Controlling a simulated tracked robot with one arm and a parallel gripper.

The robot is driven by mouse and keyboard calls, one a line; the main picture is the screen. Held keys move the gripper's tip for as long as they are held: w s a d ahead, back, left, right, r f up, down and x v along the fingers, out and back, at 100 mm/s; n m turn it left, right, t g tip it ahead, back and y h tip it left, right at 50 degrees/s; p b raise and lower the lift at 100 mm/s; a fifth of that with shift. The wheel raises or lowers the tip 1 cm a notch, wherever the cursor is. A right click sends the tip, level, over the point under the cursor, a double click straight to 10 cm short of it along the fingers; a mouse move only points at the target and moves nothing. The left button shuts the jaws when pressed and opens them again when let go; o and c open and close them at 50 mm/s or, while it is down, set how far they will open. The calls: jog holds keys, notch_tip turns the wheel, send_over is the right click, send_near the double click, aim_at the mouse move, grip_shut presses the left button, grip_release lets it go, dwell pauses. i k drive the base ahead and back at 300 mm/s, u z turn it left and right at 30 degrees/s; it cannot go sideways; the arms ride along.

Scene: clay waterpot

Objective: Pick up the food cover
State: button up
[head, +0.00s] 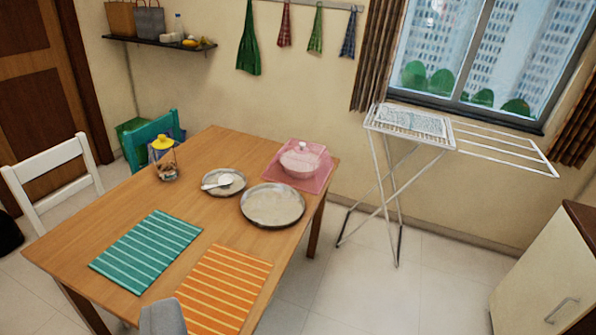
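The likely food cover (300,160) is a pink, see-through, dome-like piece with a small pale knob on top. It is at the far right corner of the wooden table (205,205), over or on a pink square (316,181). I cannot tell whether the dome and the square are one piece, or what is under it. My gripper is not in view.
A round metal tray (272,206), a plate with a white utensil (224,183) and a yellow-lidded jar (165,160) stand nearby. Teal (146,251) and orange (224,290) striped mats lie nearer. A drying rack (395,170) stands right; floor between it and the table is clear.

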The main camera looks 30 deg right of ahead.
aim_at(301, 158)
jog(key=z, duration=0.45)
jog(key=i, duration=1.05)
jog(key=z, duration=0.95)
jog(key=i, duration=1.85)
jog(key=u, duration=0.05)
